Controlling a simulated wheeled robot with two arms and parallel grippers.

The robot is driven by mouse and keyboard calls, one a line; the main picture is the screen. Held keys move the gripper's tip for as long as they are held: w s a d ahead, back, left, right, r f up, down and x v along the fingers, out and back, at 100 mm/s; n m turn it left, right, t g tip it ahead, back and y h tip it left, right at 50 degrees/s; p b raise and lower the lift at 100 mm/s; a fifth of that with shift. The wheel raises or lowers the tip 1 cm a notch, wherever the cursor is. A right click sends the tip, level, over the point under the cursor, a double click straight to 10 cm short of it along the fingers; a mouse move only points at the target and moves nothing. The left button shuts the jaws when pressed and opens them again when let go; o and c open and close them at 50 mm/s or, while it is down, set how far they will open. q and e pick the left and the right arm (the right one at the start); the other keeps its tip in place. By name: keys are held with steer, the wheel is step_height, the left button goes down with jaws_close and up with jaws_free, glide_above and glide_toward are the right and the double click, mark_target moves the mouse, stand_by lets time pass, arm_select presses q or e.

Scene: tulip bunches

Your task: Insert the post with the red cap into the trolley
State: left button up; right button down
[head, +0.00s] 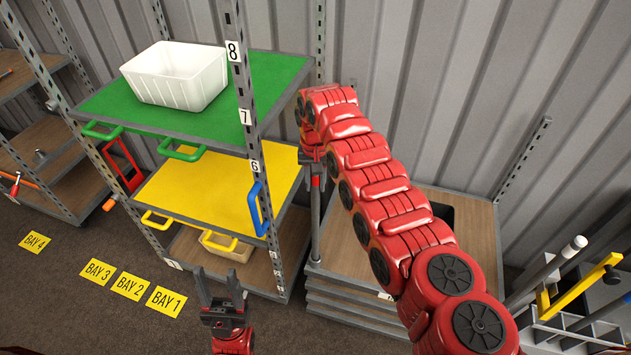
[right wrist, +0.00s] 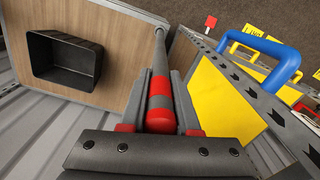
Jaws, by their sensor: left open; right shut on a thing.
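My right gripper (head: 313,158) is shut on a grey post (head: 315,215) with red bands. In the right wrist view the post's red part (right wrist: 162,88) sits between my right fingers (right wrist: 158,100), and its grey shaft runs away from me. In the head view the post hangs about upright, its lower end by the front left corner of a low wood-topped stack (head: 470,225); I cannot tell if it touches or is seated. That stack may be the trolley; no label shows this. My left gripper (head: 218,280) is open and empty at the bottom, before the shelf.
A shelf unit has a green top (head: 245,75), a yellow shelf (head: 215,180) and a blue handle (head: 258,210); a white bin (head: 178,75) stands on top. A black bin (right wrist: 65,55) sits on the wood top. A rack with posts and a yellow bar (head: 585,285) stands lower right.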

mark_target(316, 191)
steer(key=shift+f+b, duration=1.05)
steer(key=shift+f, duration=0.65)
steer(key=c, duration=0.6)
jaws_free()
steer(key=shift+o, duration=0.2)
steer(key=shift+r+p, duration=0.35)
steer(key=shift+r, duration=2.15)
